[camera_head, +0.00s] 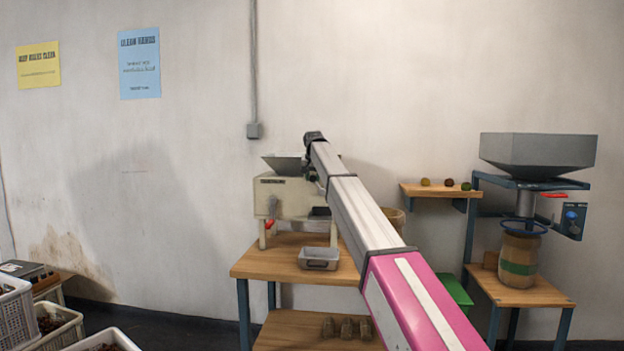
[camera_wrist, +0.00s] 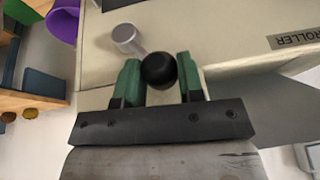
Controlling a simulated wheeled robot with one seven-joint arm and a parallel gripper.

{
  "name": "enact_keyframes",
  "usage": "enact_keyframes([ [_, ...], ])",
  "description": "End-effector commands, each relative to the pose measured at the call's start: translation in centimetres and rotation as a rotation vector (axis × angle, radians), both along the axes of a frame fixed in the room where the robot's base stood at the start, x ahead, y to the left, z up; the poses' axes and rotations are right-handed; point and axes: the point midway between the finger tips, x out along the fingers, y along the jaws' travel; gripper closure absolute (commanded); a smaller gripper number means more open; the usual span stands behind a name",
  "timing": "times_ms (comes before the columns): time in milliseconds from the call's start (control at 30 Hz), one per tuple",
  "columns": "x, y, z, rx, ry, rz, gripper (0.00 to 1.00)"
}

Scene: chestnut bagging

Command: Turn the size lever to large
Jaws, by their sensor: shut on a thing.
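My gripper (camera_wrist: 158,66) shows in the wrist view with its two green fingers closed on a round black knob (camera_wrist: 158,69). The cream machine (camera_head: 283,191) stands on the wooden table in the head view, with a grey hopper on top. Its pale casing also shows in the wrist view (camera_wrist: 225,30), with a label ending in "ROLLER". In the head view my arm reaches over the machine's right side and hides the knob. No size markings are readable.
A metal tray (camera_head: 319,259) sits on the table (camera_head: 257,265) below the machine. Right of my arm are a small wall shelf (camera_head: 428,191) and a second hopper (camera_head: 538,150) above a jar. White crates (camera_head: 17,318) stand at lower left.

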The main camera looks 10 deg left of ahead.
Motion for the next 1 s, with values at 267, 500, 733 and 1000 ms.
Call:
enact_keyframes([
  [267,-0.1,-2.0,0.6,0.203,-0.001,-0.002,1.00],
  [500,-0.2,-3.8,0.8,0.432,0.000,-0.003,1.00],
  [733,-0.1,-5.7,0.7,0.651,-0.002,-0.004,1.00],
  [1000,-0.1,-7.5,0.1,0.888,-0.001,-0.003,1.00],
])
